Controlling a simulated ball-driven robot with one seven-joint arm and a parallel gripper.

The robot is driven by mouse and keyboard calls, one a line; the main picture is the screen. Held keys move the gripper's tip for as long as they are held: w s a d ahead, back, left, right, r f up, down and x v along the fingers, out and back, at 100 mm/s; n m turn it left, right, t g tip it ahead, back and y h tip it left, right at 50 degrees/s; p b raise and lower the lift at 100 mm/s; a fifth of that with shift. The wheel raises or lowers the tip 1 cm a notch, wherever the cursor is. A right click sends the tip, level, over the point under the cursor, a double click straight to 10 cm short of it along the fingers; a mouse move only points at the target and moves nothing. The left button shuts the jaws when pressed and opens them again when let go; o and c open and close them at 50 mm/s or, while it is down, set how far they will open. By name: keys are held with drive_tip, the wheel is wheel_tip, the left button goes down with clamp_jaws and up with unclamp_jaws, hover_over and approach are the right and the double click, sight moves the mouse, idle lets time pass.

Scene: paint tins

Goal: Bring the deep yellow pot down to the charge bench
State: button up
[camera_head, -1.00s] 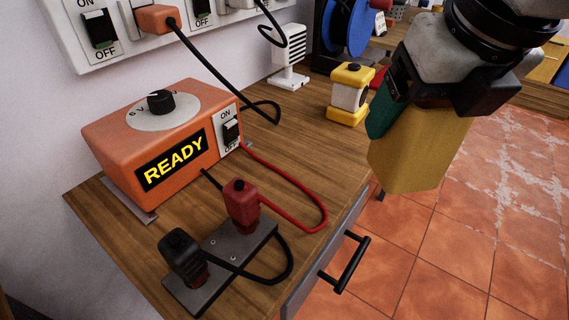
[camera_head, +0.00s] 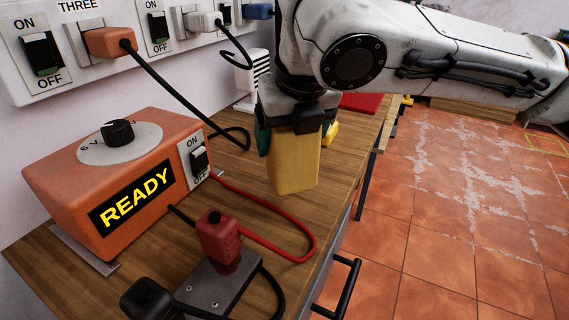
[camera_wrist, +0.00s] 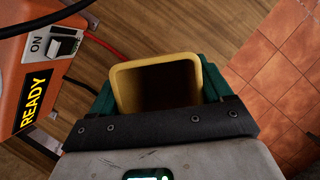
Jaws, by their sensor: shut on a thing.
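The deep yellow pot (camera_head: 295,163) is a tall, square-sided vessel, held upright in my gripper (camera_head: 292,128). In the head view it is over the wooden charge bench (camera_head: 243,178), near its front edge; whether its base touches the bench is hard to tell. In the wrist view the pot's open rim (camera_wrist: 153,66) faces the camera, with a dark inside. My gripper's green fingers (camera_wrist: 156,92) are shut on both sides of it.
An orange charger (camera_head: 125,185) reading READY stands left of the pot. A white louvred object (camera_head: 253,80) stands behind. A switch panel (camera_head: 110,40) lines the wall. Tiled floor (camera_head: 440,220) lies right.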

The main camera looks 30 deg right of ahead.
drive_tip(key=shift+w+f, duration=0.35)
drive_tip(key=shift+f, duration=0.05)
drive_tip(key=shift+w+a+f+b, duration=0.15)
drive_tip(key=shift+f+b, duration=0.35)
drive_tip(key=shift+f, duration=0.4)
drive_tip(key=shift+w+f+b, duration=0.1)
drive_tip(key=shift+f+b, duration=0.4)
drive_tip(key=shift+f, duration=0.4)
drive_tip(key=shift+f, duration=0.15)
drive_tip(key=o, duration=1.1)
drive_tip(key=shift+c, duration=0.2)
drive_tip(key=p+v, duration=0.4)
drive_tip(key=v, duration=0.8)
